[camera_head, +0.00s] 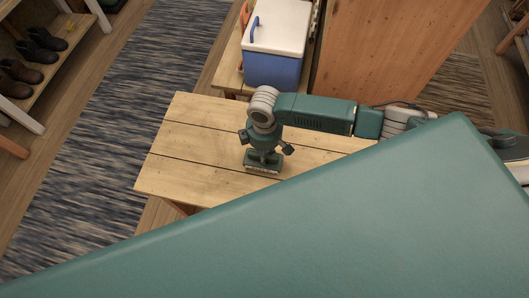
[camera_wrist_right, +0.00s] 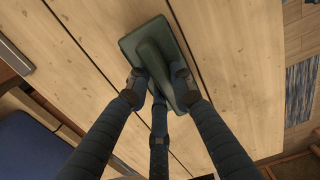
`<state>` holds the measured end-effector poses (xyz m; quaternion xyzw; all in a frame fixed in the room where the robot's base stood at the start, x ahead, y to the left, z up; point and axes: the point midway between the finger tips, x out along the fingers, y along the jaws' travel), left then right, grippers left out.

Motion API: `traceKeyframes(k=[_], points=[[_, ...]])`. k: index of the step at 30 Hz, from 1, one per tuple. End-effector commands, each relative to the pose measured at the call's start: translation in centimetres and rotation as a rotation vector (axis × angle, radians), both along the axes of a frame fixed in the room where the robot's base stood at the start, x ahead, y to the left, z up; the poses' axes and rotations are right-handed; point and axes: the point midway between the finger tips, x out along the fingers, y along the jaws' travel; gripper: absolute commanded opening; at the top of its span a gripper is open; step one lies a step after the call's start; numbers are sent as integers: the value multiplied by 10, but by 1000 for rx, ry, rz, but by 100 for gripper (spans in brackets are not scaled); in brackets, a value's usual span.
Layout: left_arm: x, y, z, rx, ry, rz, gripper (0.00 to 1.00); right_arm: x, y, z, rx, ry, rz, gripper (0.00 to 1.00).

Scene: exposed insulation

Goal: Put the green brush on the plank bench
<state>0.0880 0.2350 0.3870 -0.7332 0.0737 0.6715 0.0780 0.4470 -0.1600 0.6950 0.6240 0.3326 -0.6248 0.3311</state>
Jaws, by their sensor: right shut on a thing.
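The green brush (camera_head: 262,167) is at the plank bench (camera_head: 199,137), bristles down, over the left half of its top. My right gripper (camera_head: 265,152) comes from above and is shut on the brush's handle. In the right wrist view the brush (camera_wrist_right: 162,63) lies between the fingers of my right gripper (camera_wrist_right: 157,85), over the bench planks (camera_wrist_right: 235,50). The brush appears to touch the bench top, but the contact is partly hidden. My left gripper does not show.
A blue and white cooler (camera_head: 275,45) stands on another wooden surface behind the bench. A shoe rack (camera_head: 60,60) is at the far left, beyond a striped rug (camera_head: 90,130). The bench top around the brush is clear. My green body covers the lower right.

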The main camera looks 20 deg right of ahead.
Motion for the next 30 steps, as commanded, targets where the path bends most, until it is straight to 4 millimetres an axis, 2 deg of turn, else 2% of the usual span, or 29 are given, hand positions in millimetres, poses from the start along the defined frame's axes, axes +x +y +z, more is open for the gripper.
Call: traceKeyframes(k=[6, 7, 9, 10, 18, 22, 26, 30], points=[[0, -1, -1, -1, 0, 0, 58, 0, 0, -3, 0, 0, 0, 0], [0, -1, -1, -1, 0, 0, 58, 0, 0, -3, 0, 0, 0, 24], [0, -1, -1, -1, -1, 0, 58, 0, 0, -2, 0, 0, 0, 38], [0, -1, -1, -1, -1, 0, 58, 0, 0, -2, -1, 1, 0, 40], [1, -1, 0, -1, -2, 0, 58, 0, -1, -2, -2, 1, 0, 40], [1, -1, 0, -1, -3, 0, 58, 0, 0, 5, -1, 0, 0, 40], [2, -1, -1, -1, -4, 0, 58, 1, 0, 27, 0, -4, 2, 40], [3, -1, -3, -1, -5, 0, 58, 2, 0, 58, 1, -4, 2, 40]])
